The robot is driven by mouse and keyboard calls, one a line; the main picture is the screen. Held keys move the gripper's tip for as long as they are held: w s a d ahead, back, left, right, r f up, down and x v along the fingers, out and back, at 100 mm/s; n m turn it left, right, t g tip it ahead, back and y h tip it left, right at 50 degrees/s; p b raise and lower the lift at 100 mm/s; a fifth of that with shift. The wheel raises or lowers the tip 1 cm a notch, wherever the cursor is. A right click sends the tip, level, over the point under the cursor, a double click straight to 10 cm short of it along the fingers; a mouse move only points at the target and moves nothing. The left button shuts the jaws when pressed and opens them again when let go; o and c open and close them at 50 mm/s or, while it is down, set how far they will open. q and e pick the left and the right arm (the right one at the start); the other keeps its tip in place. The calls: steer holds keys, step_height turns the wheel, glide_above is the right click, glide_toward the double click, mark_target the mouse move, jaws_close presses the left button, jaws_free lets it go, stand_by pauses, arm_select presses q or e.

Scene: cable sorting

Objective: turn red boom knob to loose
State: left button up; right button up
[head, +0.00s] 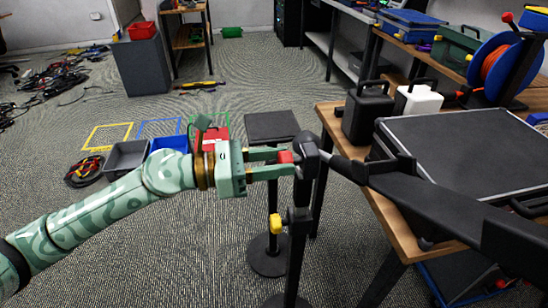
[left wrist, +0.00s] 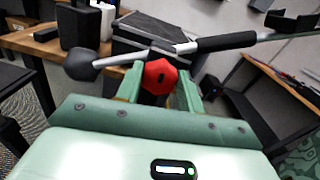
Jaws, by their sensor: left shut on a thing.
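The red boom knob (head: 286,157) sits at the top of a black upright stand (head: 297,240), where the dark boom (head: 345,168) joins it. My left gripper (head: 292,168) reaches in from the left and is shut on this knob. In the left wrist view the red knob (left wrist: 160,77) shows as a faceted head with a dark mark, between the two green fingers (left wrist: 160,85). Which way the mark counts as tight or loose cannot be read. The boom (left wrist: 215,43) runs behind the knob there. My right gripper is not in view.
A wooden table (head: 398,235) with a dark case (head: 455,150) stands close on the right. Trays and coloured floor frames lie left; open carpet is in front.

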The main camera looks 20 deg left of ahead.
arm_select(q)
steer(key=n+p, duration=0.3)
steer(key=shift+a+r, duration=0.1)
steer(key=shift+r, duration=0.25)
steer(key=n+p, duration=0.5)
steer(key=shift+w+f+n, duration=0.1)
steer(key=shift+n, duration=0.3)
steer(key=n+p, duration=0.4)
steer(key=shift+f+n, duration=0.1)
steer(key=shift+n, duration=0.2)
steer(key=shift+w+a+f+n+p, duration=0.1)
steer(key=shift+f+n+p, duration=0.05)
steer(key=shift+n+p, duration=0.6)
steer(key=shift+f+n+p, duration=0.1)
steer(key=shift+n+p, duration=0.3)
steer(key=shift+n, duration=0.55)
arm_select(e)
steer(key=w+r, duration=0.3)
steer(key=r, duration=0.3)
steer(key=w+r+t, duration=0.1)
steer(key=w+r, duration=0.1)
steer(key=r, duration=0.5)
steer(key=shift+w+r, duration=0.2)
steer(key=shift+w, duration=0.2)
arm_select(q)
steer(key=shift+f, duration=0.1)
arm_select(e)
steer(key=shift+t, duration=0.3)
